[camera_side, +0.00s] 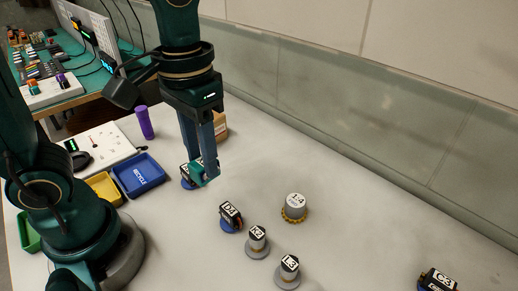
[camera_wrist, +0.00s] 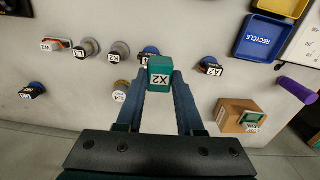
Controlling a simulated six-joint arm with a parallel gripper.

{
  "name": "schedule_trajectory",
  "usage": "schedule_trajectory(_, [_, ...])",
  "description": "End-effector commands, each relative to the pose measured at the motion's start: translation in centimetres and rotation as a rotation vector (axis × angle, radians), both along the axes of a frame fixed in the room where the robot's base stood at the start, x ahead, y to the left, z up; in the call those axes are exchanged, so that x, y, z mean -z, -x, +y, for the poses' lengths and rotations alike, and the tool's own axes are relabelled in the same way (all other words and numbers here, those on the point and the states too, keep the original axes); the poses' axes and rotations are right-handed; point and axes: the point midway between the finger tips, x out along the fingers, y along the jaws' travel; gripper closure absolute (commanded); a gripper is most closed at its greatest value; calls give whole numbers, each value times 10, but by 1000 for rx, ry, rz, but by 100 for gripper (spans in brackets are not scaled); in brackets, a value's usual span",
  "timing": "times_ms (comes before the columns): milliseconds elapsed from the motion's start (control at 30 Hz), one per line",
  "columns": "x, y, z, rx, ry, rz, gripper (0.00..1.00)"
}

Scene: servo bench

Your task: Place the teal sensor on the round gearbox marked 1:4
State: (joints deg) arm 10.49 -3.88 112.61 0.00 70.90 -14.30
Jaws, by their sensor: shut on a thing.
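My gripper (camera_side: 204,174) is shut on the teal sensor, a small teal block (camera_side: 196,172). In the wrist view the sensor (camera_wrist: 159,72) shows a white X2 label between the fingertips (camera_wrist: 160,80). The round gearbox marked 1:4 (camera_side: 295,207) is a light grey cylinder with a yellow toothed base, upright on the bench to the right of my gripper. In the wrist view the gearbox (camera_wrist: 120,94) lies left of the fingers, apart from the sensor. The sensor's underside is hidden.
Servo D1 (camera_side: 231,216), parts K2 (camera_side: 257,241) and L3 (camera_side: 288,269) stand near the gearbox. Servo A2 (camera_wrist: 210,67) is close by my gripper. A cardboard box (camera_side: 220,125), a purple cylinder (camera_side: 145,122) and the blue RECYCLE bin (camera_side: 140,174) stand farther back.

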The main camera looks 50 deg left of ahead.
Motion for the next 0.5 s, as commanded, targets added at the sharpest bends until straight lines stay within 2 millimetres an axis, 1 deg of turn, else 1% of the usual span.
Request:
schedule_trajectory(33, [-7,-12,0,17,0,-6,100])
schedule_trajectory(200, [-24,-47,4,73,1,-11,100])
schedule_trajectory(333, [-32,-74,9,99,-1,-14,100])
schedule_trajectory(500, [-34,-102,19,107,-2,-14,100])
